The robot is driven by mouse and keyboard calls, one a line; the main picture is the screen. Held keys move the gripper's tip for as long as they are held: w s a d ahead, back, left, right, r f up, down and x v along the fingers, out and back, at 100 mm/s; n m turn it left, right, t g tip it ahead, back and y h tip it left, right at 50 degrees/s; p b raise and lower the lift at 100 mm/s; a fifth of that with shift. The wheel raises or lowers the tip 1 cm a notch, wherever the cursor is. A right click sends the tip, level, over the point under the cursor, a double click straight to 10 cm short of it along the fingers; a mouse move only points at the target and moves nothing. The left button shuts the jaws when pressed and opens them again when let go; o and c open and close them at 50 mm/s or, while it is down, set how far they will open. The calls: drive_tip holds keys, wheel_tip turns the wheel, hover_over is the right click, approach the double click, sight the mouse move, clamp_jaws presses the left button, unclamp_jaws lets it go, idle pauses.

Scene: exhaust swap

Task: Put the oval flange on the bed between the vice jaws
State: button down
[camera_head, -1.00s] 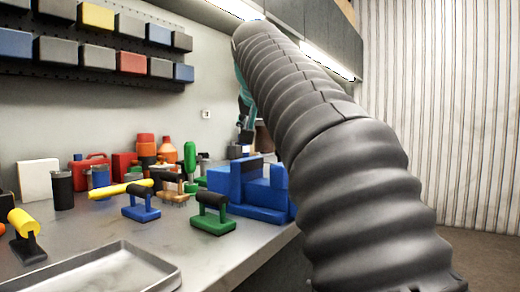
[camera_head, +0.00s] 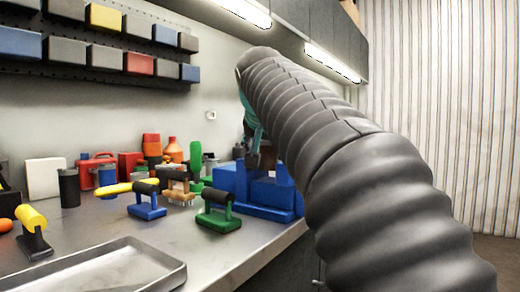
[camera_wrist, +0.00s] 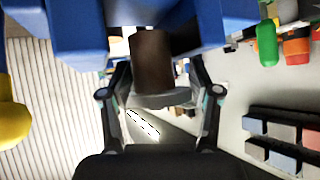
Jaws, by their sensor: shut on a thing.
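The oval flange (camera_wrist: 165,100) is a flat grey plate with a brown round stub (camera_wrist: 152,58), seen in the wrist view. My gripper (camera_wrist: 160,84) is shut on it, a finger on each side. The blue vice (camera_wrist: 75,35) fills the top of the wrist view, its blue blocks on both sides of the stub. In the head view, the vice (camera_head: 268,192) stands at the bench's right end, and the brown stub (camera_head: 267,156) shows at its upper part. My arm hides part of this. I cannot tell whether the flange touches the vice bed.
Green (camera_head: 219,215) and blue (camera_head: 146,205) black-handled tools stand left of the vice. A green bottle (camera_head: 195,160) and red containers (camera_head: 130,163) are behind. An empty metal tray (camera_head: 105,272) lies at the front. Bins (camera_head: 140,62) hang on the wall.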

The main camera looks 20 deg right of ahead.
drive_tip(key=shift+f, duration=0.35)
drive_tip(key=shift+c, duration=1.1)
unclamp_jaws()
drive_tip(key=shift+r, duration=0.1)
drive_tip(key=shift+r, duration=0.35)
drive_tip(key=p+v, duration=0.1)
drive_tip(key=v, duration=1.1)
drive_tip(key=shift+r, duration=0.15)
